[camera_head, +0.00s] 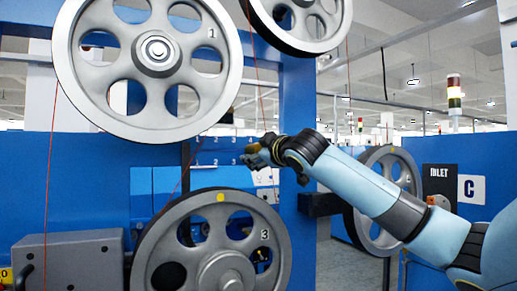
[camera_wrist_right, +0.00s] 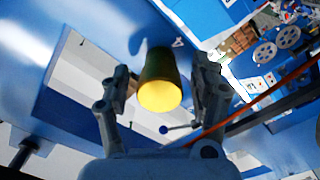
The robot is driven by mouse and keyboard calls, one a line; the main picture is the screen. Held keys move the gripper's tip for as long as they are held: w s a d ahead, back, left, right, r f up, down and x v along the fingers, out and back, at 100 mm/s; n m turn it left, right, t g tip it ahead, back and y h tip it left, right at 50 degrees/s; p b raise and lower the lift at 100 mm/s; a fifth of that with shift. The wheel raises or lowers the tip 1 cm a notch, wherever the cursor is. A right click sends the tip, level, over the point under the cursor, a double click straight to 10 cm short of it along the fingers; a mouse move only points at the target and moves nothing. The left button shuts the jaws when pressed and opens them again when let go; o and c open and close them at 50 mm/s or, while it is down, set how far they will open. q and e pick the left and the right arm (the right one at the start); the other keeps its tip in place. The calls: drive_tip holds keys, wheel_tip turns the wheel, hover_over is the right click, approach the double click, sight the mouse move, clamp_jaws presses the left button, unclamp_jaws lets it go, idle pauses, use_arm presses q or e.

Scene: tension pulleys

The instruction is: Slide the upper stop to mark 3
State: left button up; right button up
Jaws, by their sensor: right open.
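A dark cylindrical knob with a yellow end face (camera_wrist_right: 160,94) shows in the right wrist view, and I take it to be the upper stop. It stands out from a blue panel (camera_wrist_right: 105,22) near a printed mark 4 (camera_wrist_right: 178,43). My right gripper (camera_wrist_right: 161,75) is open, with one finger on each side of the knob and gaps between. In the head view my right gripper (camera_head: 257,153) is at the marked blue panel (camera_head: 215,158), between the upper and lower wheels. The knob cannot be made out clearly there. My left gripper is not in view.
A large spoked wheel marked 1 (camera_head: 68,62) hangs above left of my gripper, and a wheel marked 3 (camera_head: 150,246) sits below. A thin red line (camera_head: 259,80) runs close past the gripper. A grey block (camera_head: 68,259) stands lower left.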

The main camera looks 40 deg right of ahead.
clamp_jaws()
idle(0.5)
